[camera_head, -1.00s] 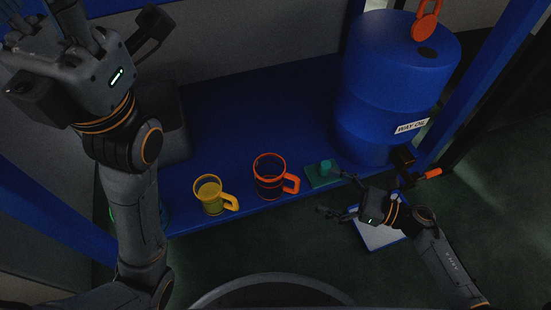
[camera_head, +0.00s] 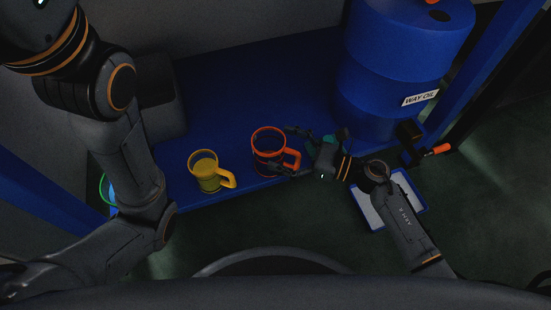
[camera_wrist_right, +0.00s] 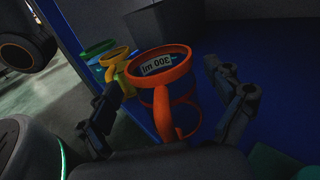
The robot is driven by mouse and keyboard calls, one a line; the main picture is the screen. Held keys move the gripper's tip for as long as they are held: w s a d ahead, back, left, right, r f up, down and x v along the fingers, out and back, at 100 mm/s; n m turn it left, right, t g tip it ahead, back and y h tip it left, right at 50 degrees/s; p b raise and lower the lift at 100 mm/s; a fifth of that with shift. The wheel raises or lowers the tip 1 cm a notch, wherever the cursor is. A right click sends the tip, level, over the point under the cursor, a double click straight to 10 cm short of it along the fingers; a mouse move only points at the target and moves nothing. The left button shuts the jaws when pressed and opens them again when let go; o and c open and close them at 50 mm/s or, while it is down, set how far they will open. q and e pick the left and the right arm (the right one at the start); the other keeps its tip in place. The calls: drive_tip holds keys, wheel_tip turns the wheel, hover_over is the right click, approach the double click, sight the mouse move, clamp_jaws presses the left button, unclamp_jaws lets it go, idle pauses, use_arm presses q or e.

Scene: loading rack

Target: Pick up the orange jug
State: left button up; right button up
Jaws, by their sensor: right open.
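The orange jug (camera_head: 266,151) is a clear-bodied measuring jug with an orange rim and handle, standing upright on the blue shelf (camera_head: 235,100). Its handle points right, toward my right gripper (camera_head: 285,151). That gripper is open, with one finger on each side of the handle and the near part of the jug. In the right wrist view, the orange jug (camera_wrist_right: 162,82) with its "300 ml" label stands between the spread fingers of the gripper (camera_wrist_right: 168,105). I cannot tell whether a finger touches it. My left arm comes in at the left; its gripper is out of frame.
A yellow jug (camera_head: 206,180) stands left of the orange one. A green-rimmed jug (camera_wrist_right: 97,48) is beyond it. A blue oil drum (camera_head: 390,95) stands at the back right. A teal object is mostly hidden behind my right gripper. A pale panel (camera_head: 408,190) lies below the shelf edge.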

drive_tip(key=shift+x, duration=0.85)
drive_tip(key=c, duration=1.6)
drive_tip(key=shift+c, duration=0.2)
drive_tip(key=shift+w, duration=0.1)
